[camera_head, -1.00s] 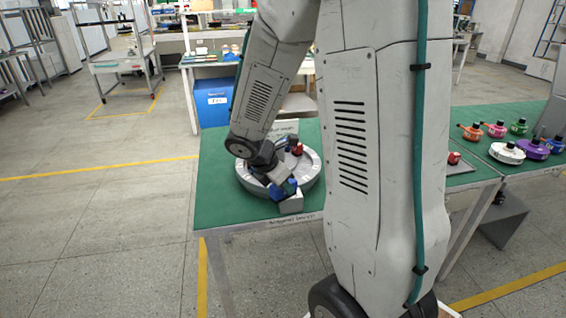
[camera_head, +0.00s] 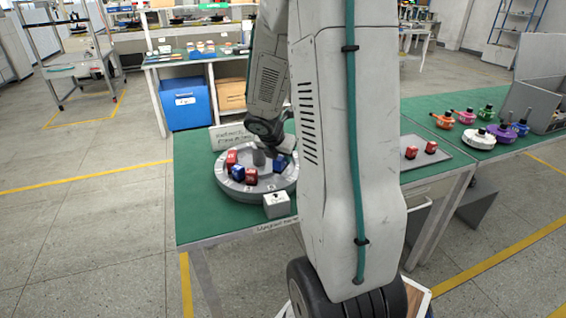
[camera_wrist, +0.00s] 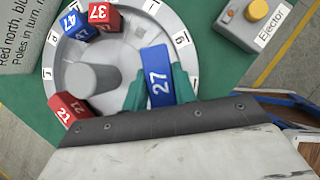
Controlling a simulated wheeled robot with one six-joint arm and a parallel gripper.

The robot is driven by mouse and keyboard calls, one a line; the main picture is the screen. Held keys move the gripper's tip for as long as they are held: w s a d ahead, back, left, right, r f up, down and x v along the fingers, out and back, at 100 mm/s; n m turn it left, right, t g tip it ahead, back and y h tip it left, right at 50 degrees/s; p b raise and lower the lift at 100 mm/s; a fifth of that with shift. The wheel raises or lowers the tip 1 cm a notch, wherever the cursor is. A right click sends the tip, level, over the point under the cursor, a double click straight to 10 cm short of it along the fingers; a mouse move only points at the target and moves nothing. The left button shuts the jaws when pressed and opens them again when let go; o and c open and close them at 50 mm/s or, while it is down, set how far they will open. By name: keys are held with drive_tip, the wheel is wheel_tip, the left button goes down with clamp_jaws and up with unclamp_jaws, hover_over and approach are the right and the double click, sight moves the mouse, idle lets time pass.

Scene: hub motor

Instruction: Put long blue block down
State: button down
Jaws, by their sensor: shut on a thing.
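A blue block numbered 27 (camera_wrist: 158,78) is between the teal fingers of my gripper (camera_wrist: 160,92) in the wrist view, over the grey round fixture (camera_wrist: 128,58). The fingers are shut on its two sides. I cannot tell whether its underside touches the fixture. In the head view my gripper (camera_head: 281,152) is at the right side of the fixture (camera_head: 222,183), with a blue block (camera_head: 280,164) just below it. The gripper's fingers are too small to make out there.
A red 37 block (camera_wrist: 101,18), blue 47 block (camera_wrist: 76,22) and red 21 block (camera_wrist: 66,107) sit on the fixture around its central post (camera_wrist: 92,80). The Ejector box (camera_wrist: 236,24) stands beside it. A sign (camera_head: 230,138) stands behind.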

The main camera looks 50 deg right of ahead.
sight(283, 162)
drive_tip(key=shift+w+d, duration=0.3)
drive_tip(key=shift+d, duration=0.35)
drive_tip(key=shift+w+d+f, duration=0.1)
drive_tip(key=shift+d+f, duration=0.1)
drive_tip(key=shift+f, duration=1.65)
drive_tip(key=shift+f, duration=0.1)
drive_tip(key=c, duration=1.1)
unclamp_jaws()
